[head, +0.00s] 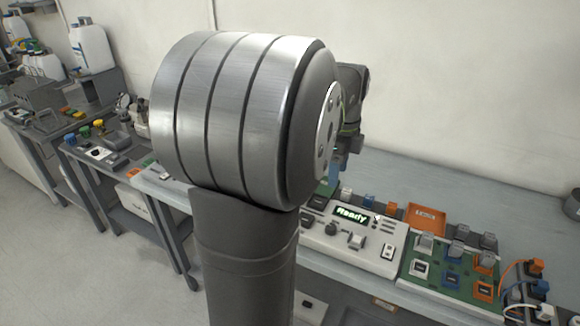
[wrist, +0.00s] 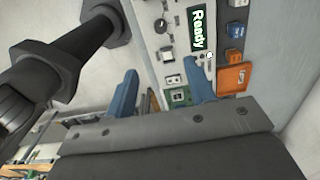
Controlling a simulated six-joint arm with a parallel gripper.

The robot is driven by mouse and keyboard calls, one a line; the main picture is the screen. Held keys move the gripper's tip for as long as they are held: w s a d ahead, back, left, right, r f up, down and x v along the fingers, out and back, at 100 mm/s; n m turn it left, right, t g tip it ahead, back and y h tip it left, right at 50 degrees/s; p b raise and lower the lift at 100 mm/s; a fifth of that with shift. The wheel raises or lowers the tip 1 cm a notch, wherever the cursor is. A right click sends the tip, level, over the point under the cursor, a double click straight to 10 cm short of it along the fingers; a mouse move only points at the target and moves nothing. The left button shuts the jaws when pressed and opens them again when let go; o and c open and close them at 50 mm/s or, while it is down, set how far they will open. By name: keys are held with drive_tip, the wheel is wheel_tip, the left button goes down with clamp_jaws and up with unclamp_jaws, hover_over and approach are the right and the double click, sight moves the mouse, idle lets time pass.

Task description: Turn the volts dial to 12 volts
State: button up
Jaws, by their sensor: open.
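The white control panel (head: 375,255) has a lit green display reading "Ready" (head: 350,215). It also shows in the wrist view, with its display (wrist: 198,28) at the top. A round dark knob (wrist: 160,25) sits beside the display, and a second dark control (wrist: 172,80) is lower down. I cannot read labels showing which is the volts dial. My gripper (wrist: 161,86) is open and empty, its blue fingers apart above the panel. In the head view my arm mostly hides it.
An orange tray (head: 427,218) and several small blocks stand behind and right of the panel. A green board (head: 450,272) with switches adjoins it on the right, with orange plugs (head: 536,266) beyond. The worktop behind (head: 400,180) is clear. Other benches stand at left.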

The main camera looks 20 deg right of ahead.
drive_tip(key=n, duration=1.6)
approach(332, 227)
wheel_tip(332, 227, down, 9)
drive_tip(key=shift+w+a+r, duration=0.1)
drive_tip(key=shift+w+r, duration=0.05)
drive_tip(key=shift+r, duration=0.05)
drive_tip(key=c, duration=1)
